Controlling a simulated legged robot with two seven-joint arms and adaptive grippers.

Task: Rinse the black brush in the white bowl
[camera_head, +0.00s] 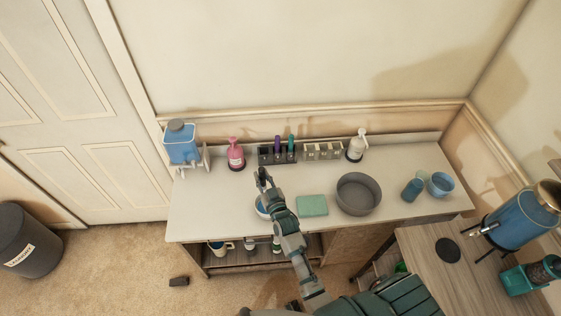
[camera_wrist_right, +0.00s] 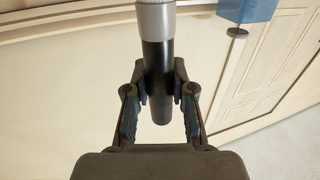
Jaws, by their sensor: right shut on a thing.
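My right gripper (camera_head: 262,175) is above the left-middle part of the counter, in front of the black holder. In the right wrist view the right gripper (camera_wrist_right: 160,88) is shut on the black brush (camera_wrist_right: 156,60), around its dark handle, with a grey section above. The brush cannot be made out clearly in the head view. A small bowl with a pale rim and blue inside, seemingly the white bowl (camera_head: 259,208), is mostly hidden behind my right gripper and wrist. My left gripper is not in view.
The black holder (camera_head: 265,157) has a purple and a green-handled tool. A pink bottle (camera_head: 236,157), tan rack (camera_head: 322,152) and white bottle (camera_head: 356,148) line the back. A green cloth (camera_head: 312,205) and grey basin (camera_head: 358,194) lie right. The counter's left front (camera_head: 205,215) is clear.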

